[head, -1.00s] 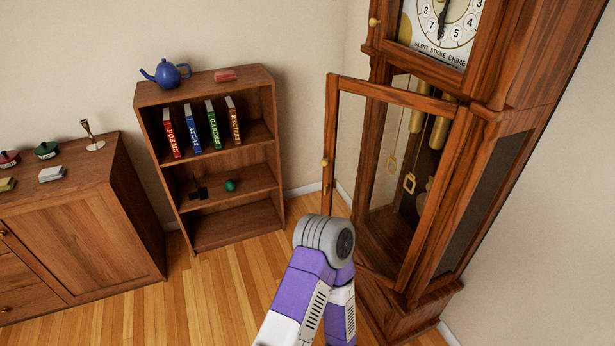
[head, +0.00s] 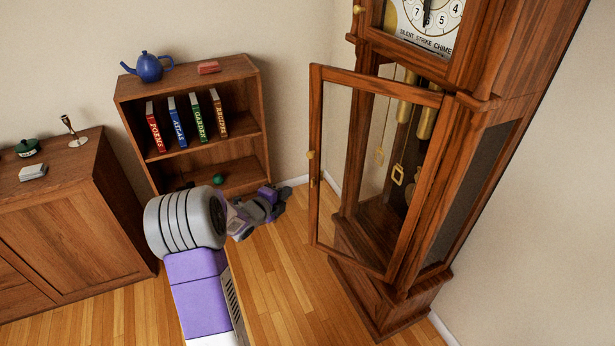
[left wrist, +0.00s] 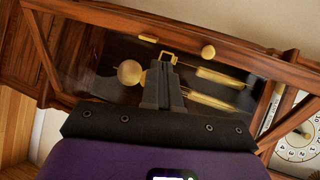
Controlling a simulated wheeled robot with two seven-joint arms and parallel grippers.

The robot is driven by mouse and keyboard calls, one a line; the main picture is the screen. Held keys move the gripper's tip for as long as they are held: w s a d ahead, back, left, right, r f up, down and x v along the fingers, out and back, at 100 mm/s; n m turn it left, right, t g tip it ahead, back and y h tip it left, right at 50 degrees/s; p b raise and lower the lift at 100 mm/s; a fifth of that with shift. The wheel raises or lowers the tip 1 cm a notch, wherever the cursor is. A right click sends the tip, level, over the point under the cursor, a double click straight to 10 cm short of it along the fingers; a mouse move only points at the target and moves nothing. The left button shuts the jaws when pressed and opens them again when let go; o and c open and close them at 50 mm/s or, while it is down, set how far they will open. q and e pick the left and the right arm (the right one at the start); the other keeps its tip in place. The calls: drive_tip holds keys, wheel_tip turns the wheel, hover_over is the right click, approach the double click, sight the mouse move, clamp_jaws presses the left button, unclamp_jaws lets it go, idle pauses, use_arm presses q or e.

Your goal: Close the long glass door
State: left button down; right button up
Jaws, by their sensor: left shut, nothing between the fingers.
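The long glass door (head: 316,130) of the tall clock stands open in the head view, its free edge on the left with a small brass knob (head: 310,155). The pendulum and brass weights show through and beside it. My left gripper (head: 284,193) is left of the door's free edge, apart from it in the picture. In the left wrist view its fingers (left wrist: 166,68) are together and empty, pointing towards the wooden door frame and glass. A round brass knob (left wrist: 208,51) shows just beyond the fingertips to the right. My right gripper is not in view.
A bookshelf (head: 248,70) with several books and a blue teapot (head: 149,67) stands behind my left arm. A wooden cabinet (head: 60,215) is at the left. The wood floor (head: 290,290) in front of the clock is clear. A wall is close on the clock's right.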

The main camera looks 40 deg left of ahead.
use_arm(q)
drive_tip(key=b, duration=0.1)
approach(313, 172)
drive_tip(key=x, duration=0.5)
drive_tip(key=shift+w+a+f, duration=0.1)
drive_tip(key=shift+f, duration=0.3)
drive_tip(key=shift+w, duration=0.55)
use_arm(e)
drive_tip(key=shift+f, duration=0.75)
use_arm(q)
drive_tip(key=shift+a+r, duration=0.1)
